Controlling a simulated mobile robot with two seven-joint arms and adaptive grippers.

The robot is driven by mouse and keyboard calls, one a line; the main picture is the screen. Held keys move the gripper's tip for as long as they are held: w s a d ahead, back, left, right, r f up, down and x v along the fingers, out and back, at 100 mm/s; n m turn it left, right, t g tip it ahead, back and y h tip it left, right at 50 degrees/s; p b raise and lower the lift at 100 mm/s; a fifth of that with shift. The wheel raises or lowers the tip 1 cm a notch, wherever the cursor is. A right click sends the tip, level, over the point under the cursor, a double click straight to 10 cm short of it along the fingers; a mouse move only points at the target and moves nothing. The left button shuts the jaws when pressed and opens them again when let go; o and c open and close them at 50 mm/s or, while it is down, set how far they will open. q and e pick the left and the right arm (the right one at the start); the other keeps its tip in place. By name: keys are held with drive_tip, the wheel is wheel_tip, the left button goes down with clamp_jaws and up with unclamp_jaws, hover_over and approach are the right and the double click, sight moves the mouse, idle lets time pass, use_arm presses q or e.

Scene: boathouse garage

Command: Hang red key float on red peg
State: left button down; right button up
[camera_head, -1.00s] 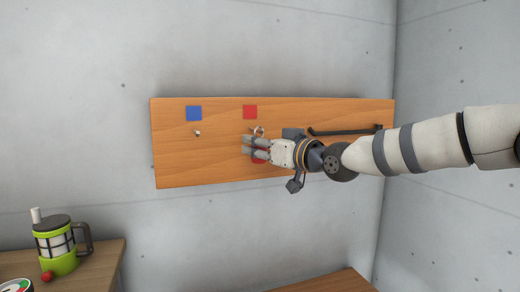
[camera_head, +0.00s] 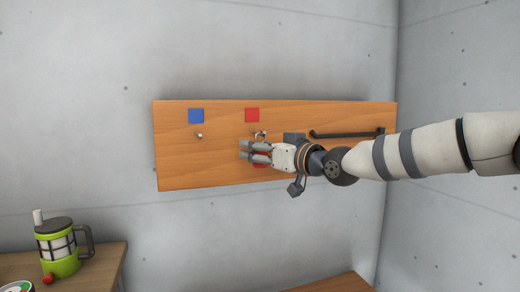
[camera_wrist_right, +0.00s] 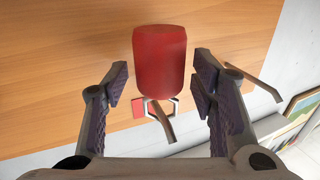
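The red key float (camera_wrist_right: 160,62) is a red cylinder in front of the wooden board. Its metal ring (camera_wrist_right: 172,108) is around the peg (camera_wrist_right: 160,122) in the right wrist view. In the head view the ring and the red peg (camera_head: 260,133) show under the red square (camera_head: 252,115), and the float (camera_head: 260,164) is mostly hidden by my right gripper (camera_head: 243,150). In the right wrist view my right gripper (camera_wrist_right: 161,82) is open, its fingers on both sides of the float with gaps between. My left gripper is not in view.
A bare peg (camera_head: 199,135) is under the blue square (camera_head: 196,116) on the board (camera_head: 175,165). A dark bar (camera_head: 345,133) is fixed at the board's right. A green French press (camera_head: 62,255) stands on a wooden surface at the lower left.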

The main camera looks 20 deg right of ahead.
drive_tip(key=v, duration=0.7)
drive_tip(key=shift+s, duration=0.25)
drive_tip(key=shift+d, duration=0.1)
